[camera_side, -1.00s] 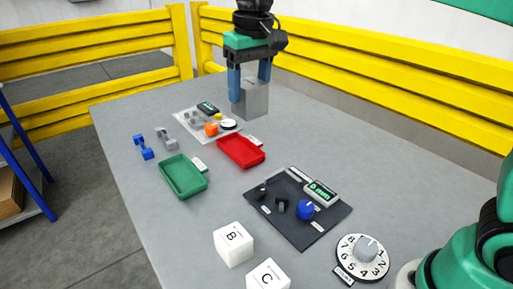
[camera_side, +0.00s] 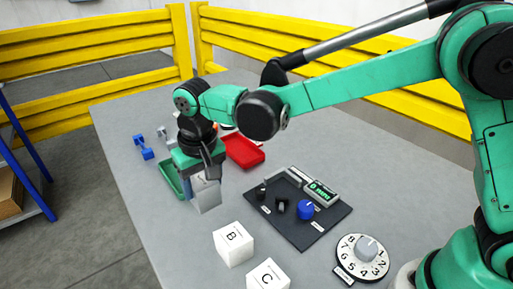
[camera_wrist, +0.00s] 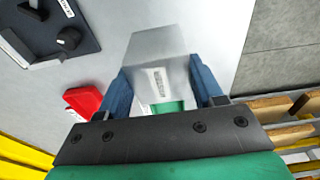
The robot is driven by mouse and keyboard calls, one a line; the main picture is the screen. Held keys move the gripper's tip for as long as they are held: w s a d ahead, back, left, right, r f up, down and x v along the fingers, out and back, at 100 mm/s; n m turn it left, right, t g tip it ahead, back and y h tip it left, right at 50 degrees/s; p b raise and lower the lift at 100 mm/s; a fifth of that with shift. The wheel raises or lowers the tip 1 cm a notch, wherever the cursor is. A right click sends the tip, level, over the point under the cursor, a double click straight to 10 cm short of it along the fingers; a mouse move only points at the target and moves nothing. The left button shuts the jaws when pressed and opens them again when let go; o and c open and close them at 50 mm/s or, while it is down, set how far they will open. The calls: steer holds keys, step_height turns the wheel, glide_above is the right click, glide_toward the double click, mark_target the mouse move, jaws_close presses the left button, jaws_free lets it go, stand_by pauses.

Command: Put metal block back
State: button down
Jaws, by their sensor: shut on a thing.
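The metal block (camera_side: 207,198) is a grey, shiny cuboid. My gripper (camera_side: 200,178) points down and is shut on it, just right of the green tray (camera_side: 168,176) in the side view. In the wrist view the block (camera_wrist: 158,48) sits between the two blue fingers of my gripper (camera_wrist: 163,90). A label and a green patch show at the block's near face; I cannot tell whether they are reflections. Whether the block touches the table is unclear. My arm hides much of the green tray.
A red tray (camera_side: 243,151) lies behind my gripper. A dark panel (camera_side: 325,219) with a blue knob and display is to the right. White cubes B (camera_side: 233,244) and C (camera_side: 268,276) stand in front. A numbered dial (camera_side: 362,258) and a blue dumbbell-shaped piece (camera_side: 143,147) are also there.

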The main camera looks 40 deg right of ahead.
mark_target(206, 203)
steer(key=shift+f, duration=2.7)
steer(key=shift+f, duration=0.2)
steer(key=shift+c, duration=0.6)
jaws_free()
steer(key=shift+r, duration=0.1)
